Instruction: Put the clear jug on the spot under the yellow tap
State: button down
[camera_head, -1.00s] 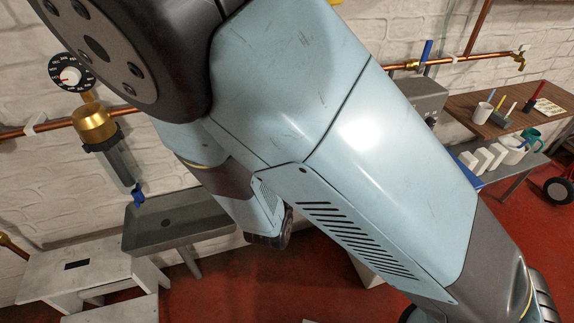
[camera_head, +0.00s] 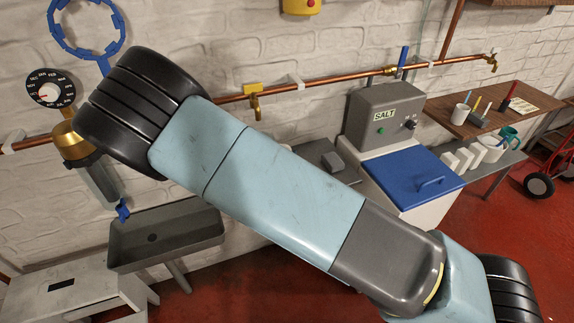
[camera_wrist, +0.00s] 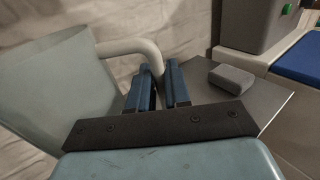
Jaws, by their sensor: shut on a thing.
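The clear jug (camera_wrist: 55,95) is large at the left in the wrist view, a see-through, pale vessel with a thick handle (camera_wrist: 132,48). My gripper (camera_wrist: 157,82) has its blue fingers closed on that handle. In the head view the jug and my gripper are hidden behind my arm. The yellow tap (camera_head: 254,100) hangs from the copper pipe in the head view, just above my arm. A grey surface (camera_head: 313,150) shows below and right of it, partly covered by my arm. In the wrist view, this grey surface (camera_wrist: 205,88) lies beyond and right of the fingers.
A grey block (camera_wrist: 231,78) sits on the grey surface. A salt machine (camera_head: 385,112) with a blue lid (camera_head: 412,178) stands right of it. A grey sink (camera_head: 190,243) and white step stool (camera_head: 75,298) are at left. A wooden shelf (camera_head: 540,100) holds small items at right.

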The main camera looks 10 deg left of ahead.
jog(key=shift+w+f, duration=0.45)
jog(key=shift+f, duration=1.55)
jog(key=c, duration=1.1)
grip_release()
jog(key=s, duration=1.2)
jog(key=shift+a, duration=0.25)
jog(key=shift+r, duration=0.1)
